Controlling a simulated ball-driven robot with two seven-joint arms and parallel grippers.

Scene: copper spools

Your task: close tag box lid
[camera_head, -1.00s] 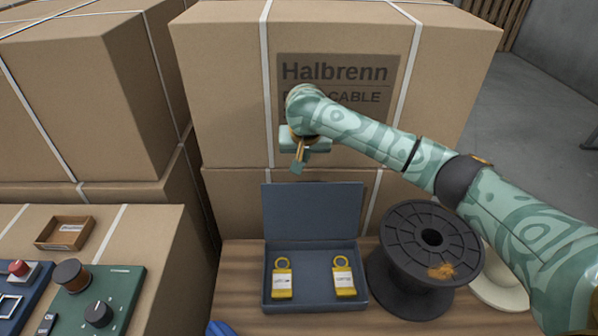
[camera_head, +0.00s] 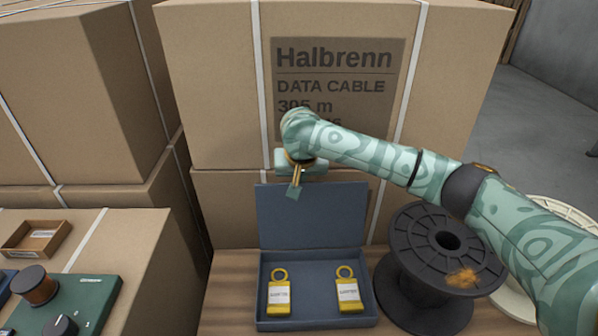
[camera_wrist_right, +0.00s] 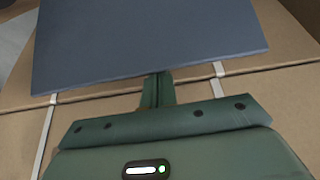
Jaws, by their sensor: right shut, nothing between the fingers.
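The tag box (camera_head: 265,312) is a blue-grey box on the wooden surface. Its lid (camera_head: 312,222) stands open, upright at the back edge. Two yellow tags with white labels, a left one (camera_head: 279,294) and a right one (camera_head: 348,292), lie inside. My right gripper (camera_head: 293,192) is shut and empty, pointing down, its tip overlapping the lid's top edge in the head view. In the right wrist view the lid (camera_wrist_right: 145,40) fills the top, and the shut fingers (camera_wrist_right: 158,80) reach its edge. I cannot tell whether they touch. My left gripper is out of view.
A black spool (camera_head: 415,262) stands close to the box's right side, under my right arm. A large cardboard carton (camera_head: 220,90) rises behind the box. A green control panel (camera_head: 88,300) and a small open tray (camera_head: 62,238) sit on a carton at left.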

